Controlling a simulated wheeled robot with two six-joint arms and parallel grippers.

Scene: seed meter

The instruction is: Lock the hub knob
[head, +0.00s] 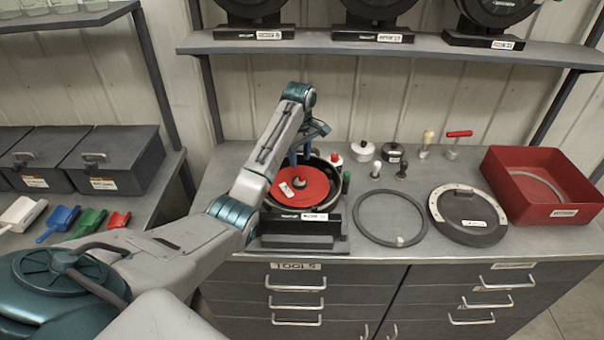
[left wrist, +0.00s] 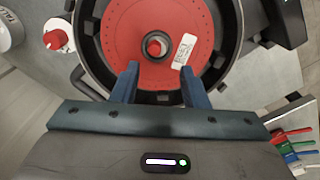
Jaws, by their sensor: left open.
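The seed meter housing (head: 327,225) stands on the bench, a black round bowl with a red disc (head: 310,192) in it. In the left wrist view the red disc (left wrist: 122,35) fills the black bowl and bears a white label. The hub knob (left wrist: 155,45) is a small red-topped knob at the disc's centre, with a dark ring around it. My left gripper (left wrist: 158,75) is open, its two blue fingers over the disc on the near side of the hub, with nothing between them. In the head view the gripper (head: 301,163) partly hides the disc. My right gripper is not seen.
Right of the housing lie a dark ring (head: 358,226), a round lid (head: 468,222) and a red bin (head: 570,208). Small knobs and tools stand behind them. A red-capped bottle (head: 336,163) stands close behind the housing. A shelf (head: 390,45) runs above.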

